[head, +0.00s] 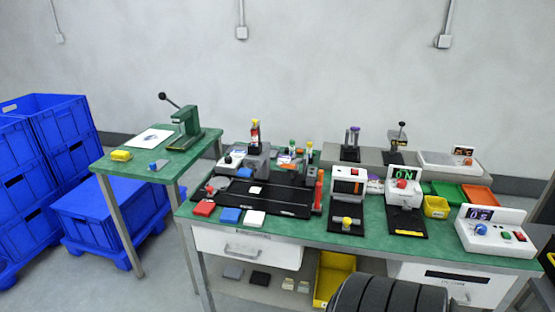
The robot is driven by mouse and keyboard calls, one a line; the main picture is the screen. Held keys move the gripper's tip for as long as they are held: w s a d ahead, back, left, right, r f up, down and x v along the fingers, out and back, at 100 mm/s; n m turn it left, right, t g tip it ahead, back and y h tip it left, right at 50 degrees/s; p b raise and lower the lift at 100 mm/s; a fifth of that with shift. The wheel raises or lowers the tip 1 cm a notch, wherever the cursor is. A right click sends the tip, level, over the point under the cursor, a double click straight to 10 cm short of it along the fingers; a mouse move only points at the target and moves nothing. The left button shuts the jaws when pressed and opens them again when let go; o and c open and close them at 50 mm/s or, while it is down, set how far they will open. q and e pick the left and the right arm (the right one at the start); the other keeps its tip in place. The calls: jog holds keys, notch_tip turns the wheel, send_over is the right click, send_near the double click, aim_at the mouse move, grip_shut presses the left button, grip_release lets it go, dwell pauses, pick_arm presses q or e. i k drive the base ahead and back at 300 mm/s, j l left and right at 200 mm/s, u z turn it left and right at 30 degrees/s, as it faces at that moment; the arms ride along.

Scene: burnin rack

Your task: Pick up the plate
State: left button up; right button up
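I cannot tell for sure which thing is the plate. Small flat pieces lie at the front left of the green-topped bench (300,233): a red one (204,208), a blue one (229,215) and a white one (255,218). A dark grey flat piece (233,271) and a black one (260,278) lie on the low shelf under the bench. Neither of my grippers is in view.
A black mat (280,200) with devices covers the bench's left half. Boxes with displays (490,235) stand on the right. A smaller green table (185,157) holds a lever press (186,125). Blue crates (45,150) are stacked at left. A yellow bin (330,278) stands below.

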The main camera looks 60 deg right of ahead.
aim_at(204, 209)
jog(key=z, duration=1.5)
